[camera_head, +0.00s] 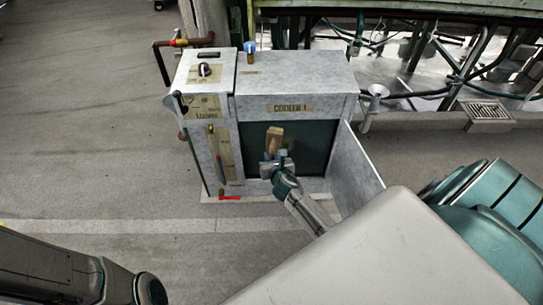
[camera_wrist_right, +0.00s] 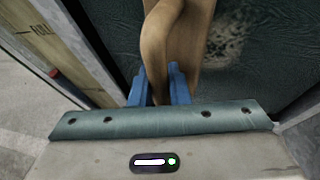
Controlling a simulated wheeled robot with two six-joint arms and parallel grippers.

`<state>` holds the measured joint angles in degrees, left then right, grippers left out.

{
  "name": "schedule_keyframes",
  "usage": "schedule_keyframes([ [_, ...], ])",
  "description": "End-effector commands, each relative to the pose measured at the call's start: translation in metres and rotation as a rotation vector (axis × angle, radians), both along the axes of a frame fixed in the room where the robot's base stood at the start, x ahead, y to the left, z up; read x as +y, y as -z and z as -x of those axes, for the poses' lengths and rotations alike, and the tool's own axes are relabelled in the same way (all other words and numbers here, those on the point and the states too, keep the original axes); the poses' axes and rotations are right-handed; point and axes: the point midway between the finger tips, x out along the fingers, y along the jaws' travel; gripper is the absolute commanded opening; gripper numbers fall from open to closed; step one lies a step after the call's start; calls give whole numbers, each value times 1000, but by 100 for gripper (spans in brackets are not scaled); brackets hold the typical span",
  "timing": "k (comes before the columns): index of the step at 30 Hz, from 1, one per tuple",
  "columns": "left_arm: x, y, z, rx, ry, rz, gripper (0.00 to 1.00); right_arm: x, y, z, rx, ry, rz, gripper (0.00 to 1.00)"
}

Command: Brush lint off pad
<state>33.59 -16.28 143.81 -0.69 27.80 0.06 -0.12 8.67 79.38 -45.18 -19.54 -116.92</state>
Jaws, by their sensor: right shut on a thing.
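The cooler's dark green pad (camera_head: 313,148) fills the open front of a grey box labelled COOLER 1, and it also shows in the right wrist view (camera_wrist_right: 280,55). A pale, fuzzy patch of lint (camera_wrist_right: 228,42) lies on the pad, right of the brush. My right gripper (camera_head: 277,160) is in front of the pad with its blue fingers (camera_wrist_right: 160,88) shut on the handle of a wooden brush (camera_head: 273,138). The brush (camera_wrist_right: 158,45) points toward the pad; its far end is out of the wrist view, so contact cannot be told. My left gripper is out of view.
An open grey door panel (camera_head: 359,172) stands right of the pad, near my right arm. A labelled control box (camera_head: 206,70) with a lever adjoins the left side. A funnel (camera_head: 376,92) and floor grate (camera_head: 487,113) are right. Floor at left is clear.

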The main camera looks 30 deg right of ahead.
Motion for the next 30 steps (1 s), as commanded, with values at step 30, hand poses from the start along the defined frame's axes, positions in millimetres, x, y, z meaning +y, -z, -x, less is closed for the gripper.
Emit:
schedule_keyframes([
  [30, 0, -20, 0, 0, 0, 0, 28, -48, -4, 29, 3, 1, 3, 0],
])
